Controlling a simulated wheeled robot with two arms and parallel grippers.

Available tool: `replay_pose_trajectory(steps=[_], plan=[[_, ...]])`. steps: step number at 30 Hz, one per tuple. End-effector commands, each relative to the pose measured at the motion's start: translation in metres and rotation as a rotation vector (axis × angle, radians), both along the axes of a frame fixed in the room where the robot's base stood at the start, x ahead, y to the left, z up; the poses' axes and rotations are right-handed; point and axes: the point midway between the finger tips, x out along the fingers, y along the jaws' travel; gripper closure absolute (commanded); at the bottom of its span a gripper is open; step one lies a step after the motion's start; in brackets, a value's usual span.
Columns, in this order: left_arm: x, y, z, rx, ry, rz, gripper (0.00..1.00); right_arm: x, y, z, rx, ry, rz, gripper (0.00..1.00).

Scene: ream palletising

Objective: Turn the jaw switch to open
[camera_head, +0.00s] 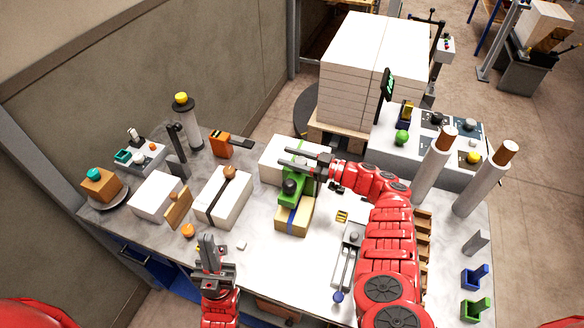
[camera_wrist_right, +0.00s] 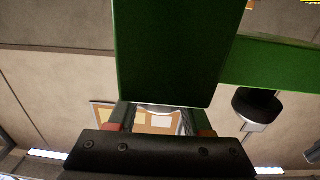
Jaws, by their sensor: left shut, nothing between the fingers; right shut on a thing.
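I cannot tell for certain which control is the jaw switch. The grey control panel (camera_head: 440,165) at the back right carries dark dials (camera_head: 437,119), a green knob (camera_head: 402,137) and a yellow button (camera_head: 473,157); its labels are too small to read. My right gripper (camera_head: 300,157) is shut on a green tool (camera_head: 297,186) with a black knob, above a tan block with a blue band (camera_head: 293,218). The green body fills the middle of the right wrist view (camera_wrist_right: 175,50). My left gripper (camera_head: 209,250) is shut and empty near the table's front edge.
Wrapped white reams (camera_head: 224,195) lie on the pale table (camera_head: 275,262). A tall white stack (camera_head: 365,75) stands on a pallet behind. Two grey posts with brown tops (camera_head: 433,170) rise beside the panel. A metal slide device (camera_head: 347,255) lies right of centre.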

Motion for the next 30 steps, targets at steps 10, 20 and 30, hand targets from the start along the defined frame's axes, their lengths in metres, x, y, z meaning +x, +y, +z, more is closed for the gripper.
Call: replay_pose_trajectory(steps=[10,20,30], plan=[[0.0,0.0,-0.092,0.0,0.0,0.0,1.0,-0.005,0.001,-0.011,-0.003,-0.004,0.195,1.0],[0.0,0.0,-0.125,0.0,0.0,0.0,1.0,-0.009,0.002,-0.007,-0.006,0.003,0.287,1.0],[0.0,0.0,-0.128,0.0,0.0,0.0,1.0,-0.011,0.003,-0.005,-0.008,0.008,0.304,1.0]])
